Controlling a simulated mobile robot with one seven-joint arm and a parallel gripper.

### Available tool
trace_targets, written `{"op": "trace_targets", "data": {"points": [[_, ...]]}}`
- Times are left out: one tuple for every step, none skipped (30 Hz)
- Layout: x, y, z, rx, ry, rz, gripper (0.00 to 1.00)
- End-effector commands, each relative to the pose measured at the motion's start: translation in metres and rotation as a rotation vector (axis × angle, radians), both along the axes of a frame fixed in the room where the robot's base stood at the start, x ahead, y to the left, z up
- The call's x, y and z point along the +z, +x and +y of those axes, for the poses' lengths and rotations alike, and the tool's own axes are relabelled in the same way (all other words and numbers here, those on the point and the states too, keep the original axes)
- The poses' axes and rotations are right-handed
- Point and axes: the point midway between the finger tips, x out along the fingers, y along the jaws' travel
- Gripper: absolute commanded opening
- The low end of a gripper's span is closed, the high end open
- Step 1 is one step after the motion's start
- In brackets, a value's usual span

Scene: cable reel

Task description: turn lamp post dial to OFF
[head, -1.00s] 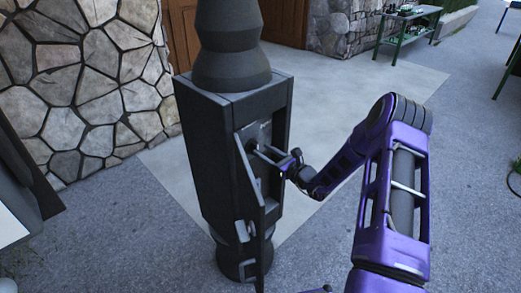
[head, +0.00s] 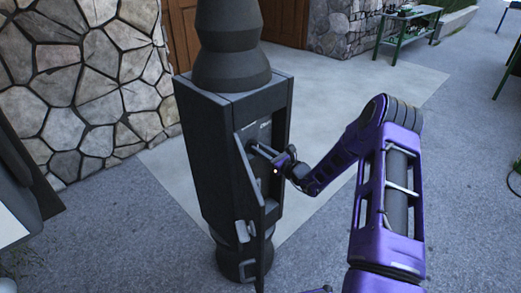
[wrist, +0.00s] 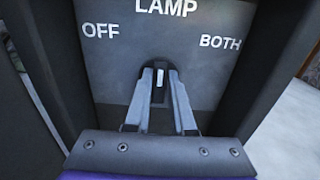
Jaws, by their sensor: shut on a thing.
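The lamp post (head: 205,155) is a dark box with a stacked round column on top, left of centre in the head view. Its narrow door (head: 248,180) stands open. Inside, the wrist view shows a panel (wrist: 215,75) marked LAMP at the top, OFF at upper left and BOTH at upper right. The dark dial (wrist: 159,88) has a white mark, which points up towards LAMP. My gripper (wrist: 160,82) is shut on the dial, one finger on each side. In the head view my gripper (head: 256,148) reaches into the box from the right; the dial is hidden there.
The open door with its latch (head: 246,230) stands close beside my gripper. A stone wall (head: 75,80) is behind at left. A green table (head: 408,28) with small items stands far back right. Paved ground right of the post is clear.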

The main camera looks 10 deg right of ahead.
Motion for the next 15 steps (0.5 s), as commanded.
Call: {"op": "trace_targets", "data": {"points": [[0.0000, -0.0001, -0.0001, 0.000, 0.000, 0.000, 0.00], [-0.0001, -0.0001, -0.0001, 0.000, -0.001, -0.001, 0.00], [-0.0002, -0.0002, 0.0000, 0.000, -0.002, -0.001, 0.00], [-0.0003, -0.0002, 0.0000, 0.000, -0.004, -0.003, 0.00], [-0.0004, -0.0002, 0.0000, 0.000, -0.007, -0.004, 0.00], [-0.0006, -0.0003, 0.0001, 0.000, -0.012, -0.008, 0.00], [-0.0008, -0.0003, 0.0001, 0.000, -0.017, -0.011, 0.00], [-0.0010, -0.0004, 0.0002, 0.000, -0.022, -0.015, 0.00], [-0.0013, -0.0005, 0.0004, 0.000, -0.033, -0.022, 0.00], [-0.0016, -0.0006, 0.0006, 0.000, -0.043, -0.029, 0.00], [-0.0020, -0.0007, 0.0007, 0.000, -0.054, -0.036, 0.00], [-0.0024, -0.0010, 0.0009, 0.000, -0.071, -0.046, 0.00], [-0.0028, -0.0011, 0.0011, 0.000, -0.085, -0.056, 0.00], [-0.0030, -0.0011, 0.0013, 0.000, -0.102, -0.067, 0.00], [-0.0032, -0.0012, 0.0015, 0.000, -0.125, -0.083, 0.00]]}}
